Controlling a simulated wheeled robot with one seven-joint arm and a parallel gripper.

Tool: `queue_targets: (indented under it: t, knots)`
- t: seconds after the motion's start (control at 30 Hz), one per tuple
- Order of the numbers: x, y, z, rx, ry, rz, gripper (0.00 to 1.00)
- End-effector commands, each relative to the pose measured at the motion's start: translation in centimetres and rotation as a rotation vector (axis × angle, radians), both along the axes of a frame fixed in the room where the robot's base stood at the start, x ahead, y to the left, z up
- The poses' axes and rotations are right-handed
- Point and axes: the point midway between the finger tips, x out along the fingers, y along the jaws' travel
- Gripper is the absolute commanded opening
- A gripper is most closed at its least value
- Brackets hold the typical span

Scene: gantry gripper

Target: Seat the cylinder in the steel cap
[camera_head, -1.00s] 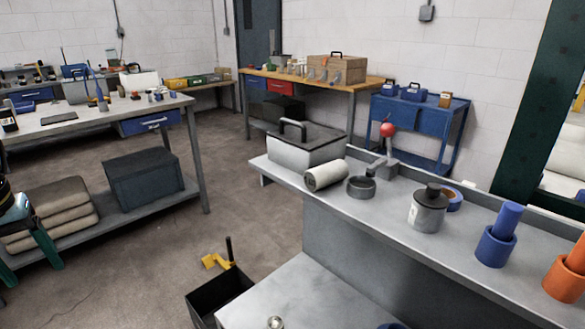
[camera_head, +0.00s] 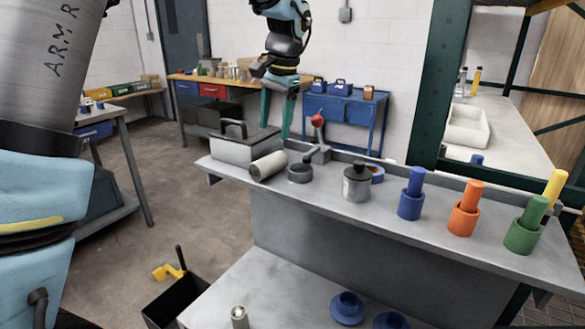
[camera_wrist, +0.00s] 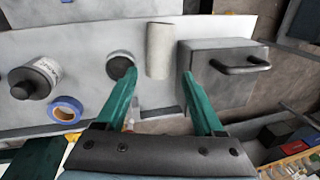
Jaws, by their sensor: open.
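A cream cylinder (camera_head: 268,165) lies on its side on the grey raised shelf, and it also shows in the wrist view (camera_wrist: 159,50). Just right of it in the head view stands a dark steel ring-shaped cap (camera_head: 300,173), open side up; in the wrist view the cap (camera_wrist: 121,60) is left of the cylinder, partly behind a finger. My gripper (camera_head: 276,131) hangs above and behind the cylinder, with green fingers apart and empty. In the wrist view the cylinder appears between the fingertips (camera_wrist: 160,73); I see no contact.
A grey box with a handle (camera_head: 235,148) stands beside the cylinder. A red-knobbed lever (camera_head: 319,140) is behind the cap. A lidded steel canister (camera_head: 356,184), a blue tape roll (camera_head: 377,174) and coloured cylinders in cups (camera_head: 411,202) stand to the right.

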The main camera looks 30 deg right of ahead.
Motion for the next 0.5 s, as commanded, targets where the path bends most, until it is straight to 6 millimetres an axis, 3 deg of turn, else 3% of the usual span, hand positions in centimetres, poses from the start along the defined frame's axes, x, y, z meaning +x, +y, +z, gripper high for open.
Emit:
queue_targets:
  t: [0.3, 0.5]
  knots:
    - [0.8, 0.2, -4.3, 0.003, 0.002, -0.002, 0.7]
    - [1.0, 0.4, -5.6, 0.002, 0.001, -0.002, 0.7]
